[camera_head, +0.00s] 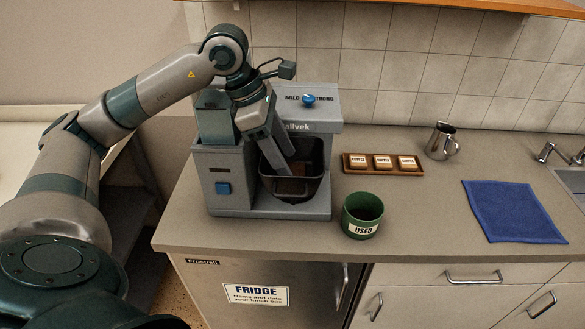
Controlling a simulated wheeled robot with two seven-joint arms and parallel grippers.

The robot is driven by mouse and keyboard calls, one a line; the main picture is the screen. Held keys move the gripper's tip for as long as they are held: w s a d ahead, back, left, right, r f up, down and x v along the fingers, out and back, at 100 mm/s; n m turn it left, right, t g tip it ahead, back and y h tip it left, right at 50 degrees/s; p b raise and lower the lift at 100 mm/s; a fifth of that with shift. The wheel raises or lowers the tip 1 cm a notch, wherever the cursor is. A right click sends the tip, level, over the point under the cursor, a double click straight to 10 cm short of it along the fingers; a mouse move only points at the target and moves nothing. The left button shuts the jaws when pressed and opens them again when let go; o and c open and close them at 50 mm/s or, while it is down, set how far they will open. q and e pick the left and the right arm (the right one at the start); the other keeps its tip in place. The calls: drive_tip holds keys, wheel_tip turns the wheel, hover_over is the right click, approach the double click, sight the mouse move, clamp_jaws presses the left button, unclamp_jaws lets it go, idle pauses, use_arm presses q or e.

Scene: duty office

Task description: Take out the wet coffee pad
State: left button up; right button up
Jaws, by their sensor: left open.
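The grey coffee machine (212,177) stands on the counter, with a blue knob at its top and a blue button low on its left front. Its dark brew basket (308,188) sits at the front under the head. My left gripper (285,172) is open and points down, its fingers in or just over the basket. The arm hides part of the machine's front. I cannot make out a wet coffee pad in the basket. A green cup marked USED (362,214) stands on the counter right of the machine. My right gripper is not in view.
A brown tray (346,167) with three pads marked COFFEE lies behind the green cup. A metal milk jug (441,142), a blue cloth (512,211) and a sink (571,181) are farther right. The counter between cup and cloth is clear. A fridge (215,290) is below.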

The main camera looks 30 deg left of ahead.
use_arm(q)
drive_tip(key=shift+p+x, duration=0.35)
drive_tip(key=shift+x, duration=1)
drive_tip(key=c, duration=0.8)
